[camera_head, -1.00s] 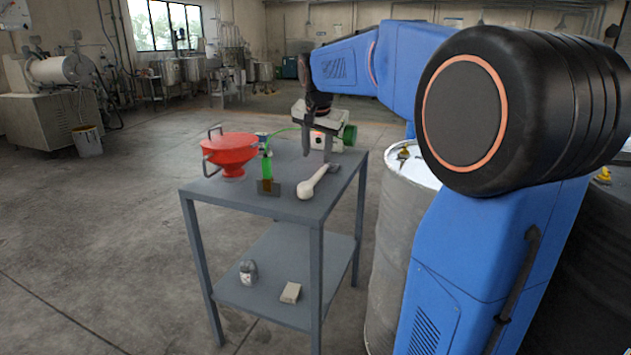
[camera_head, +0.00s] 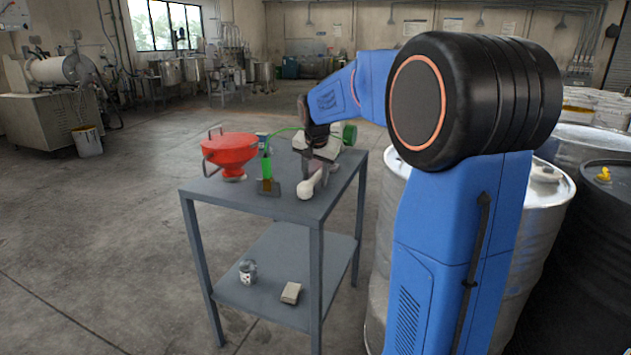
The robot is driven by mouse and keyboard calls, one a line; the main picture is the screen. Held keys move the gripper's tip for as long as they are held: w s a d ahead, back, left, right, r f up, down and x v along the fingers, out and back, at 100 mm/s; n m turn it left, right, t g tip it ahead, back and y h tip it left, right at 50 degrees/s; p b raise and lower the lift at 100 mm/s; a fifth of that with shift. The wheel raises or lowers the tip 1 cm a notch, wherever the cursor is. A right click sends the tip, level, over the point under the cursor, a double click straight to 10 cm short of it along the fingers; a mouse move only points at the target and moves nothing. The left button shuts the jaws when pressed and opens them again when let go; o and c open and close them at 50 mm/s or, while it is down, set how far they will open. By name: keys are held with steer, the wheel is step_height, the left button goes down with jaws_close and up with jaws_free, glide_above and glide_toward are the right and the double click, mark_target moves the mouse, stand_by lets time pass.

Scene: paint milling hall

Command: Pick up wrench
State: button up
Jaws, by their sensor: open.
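I cannot make out a clear wrench. A pale tool (camera_head: 307,188) with a rounded near end lies at the front right of the grey table (camera_head: 212,190). Its far part is hidden by my gripper. My gripper (camera_head: 319,170) is open, pointing down over the far end of this tool. I see nothing held between its fingers, and cannot tell whether they touch the tool.
A red lidded funnel-shaped vessel (camera_head: 229,150), a green upright item (camera_head: 266,166) and a dark flat piece (camera_head: 268,187) stand left of the tool. A white-and-green device (camera_head: 349,135) is behind. Drums (camera_head: 545,190) stand right. The lower shelf holds a small jar (camera_head: 248,272) and a block (camera_head: 290,293).

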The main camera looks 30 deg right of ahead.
jaws_close()
